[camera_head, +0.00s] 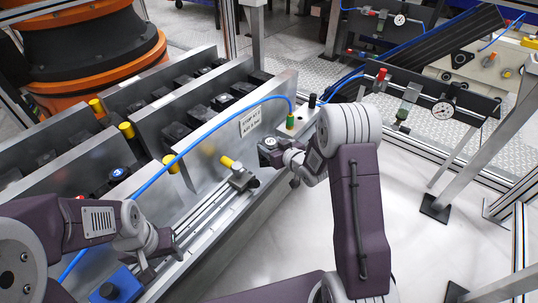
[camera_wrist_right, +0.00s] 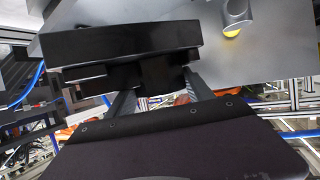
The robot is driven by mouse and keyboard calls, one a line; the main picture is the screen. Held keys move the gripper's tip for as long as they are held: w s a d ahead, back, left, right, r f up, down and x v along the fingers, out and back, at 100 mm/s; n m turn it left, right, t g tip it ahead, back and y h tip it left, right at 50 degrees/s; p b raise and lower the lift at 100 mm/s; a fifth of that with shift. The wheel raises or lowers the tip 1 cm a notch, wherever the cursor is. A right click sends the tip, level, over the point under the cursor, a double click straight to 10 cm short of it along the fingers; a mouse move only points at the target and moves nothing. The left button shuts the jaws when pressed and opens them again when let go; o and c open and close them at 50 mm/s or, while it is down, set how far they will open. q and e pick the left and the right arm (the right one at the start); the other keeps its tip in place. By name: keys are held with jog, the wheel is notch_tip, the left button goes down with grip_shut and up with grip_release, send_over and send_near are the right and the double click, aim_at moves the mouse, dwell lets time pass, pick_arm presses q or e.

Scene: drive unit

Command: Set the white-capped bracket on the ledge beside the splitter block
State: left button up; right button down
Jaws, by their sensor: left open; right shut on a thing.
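My right gripper (camera_head: 276,152) is shut on a dark block-like part, seen as a black body (camera_wrist_right: 125,45) between the fingers (camera_wrist_right: 158,100) in the right wrist view. In the head view this held part (camera_head: 267,143) has a small pale round top; I take it for the white-capped bracket. It is held beside the tall metal panel, above the ledge (camera_head: 215,210) with its rails. A grey block with a yellow cap (camera_head: 238,174) sits on the ledge; I cannot tell whether it is the splitter block. My left gripper (camera_head: 147,262) is open near the ledge's lower left end.
A blue block (camera_head: 118,285) lies at the lower left, near my left gripper. A blue hose (camera_head: 205,133) arches over the panels to a green-and-brass fitting (camera_head: 290,121). Metal panels (camera_head: 190,115) with dark parts stand behind.

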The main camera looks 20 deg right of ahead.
jog(key=shift+w+a+r, duration=0.1)
jog(key=shift+a+r, duration=0.1)
jog(key=shift+a, duration=0.1)
jog(key=w+f+b, duration=0.2)
jog(key=w+f, duration=0.1)
jog(key=w, duration=0.1)
jog(key=w+f+b, duration=0.3)
jog(key=f, duration=0.1)
jog(key=w+f+b, duration=0.3)
jog(key=w+f, duration=0.1)
jog(key=shift+w+d+f, duration=0.15)
jog(key=shift+w+d, duration=0.2)
jog(key=shift+d, duration=0.05)
jog(key=shift+r, duration=0.2)
jog(key=c, duration=0.6)
grip_release()
jog(key=shift+s+f, duration=0.15)
jog(key=shift+f, duration=0.15)
jog(key=shift+o, duration=1)
jog(key=shift+r, duration=0.1)
